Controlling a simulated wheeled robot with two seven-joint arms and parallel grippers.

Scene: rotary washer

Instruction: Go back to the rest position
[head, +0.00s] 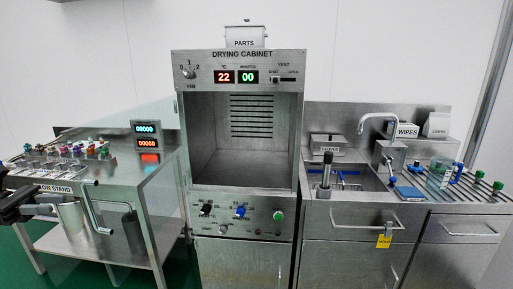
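My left gripper (46,201) shows at the left edge, in front of the flow stand (135,178). Its dark fingers look spread apart, with nothing seen between them. It is close to the crank handle (95,212) in the picture; I cannot tell whether they touch. My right gripper is not in view.
The drying cabinet (239,54) stands open and empty in the middle, reading 22 and 00. Several coloured fittings (75,150) sit on the flow stand.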

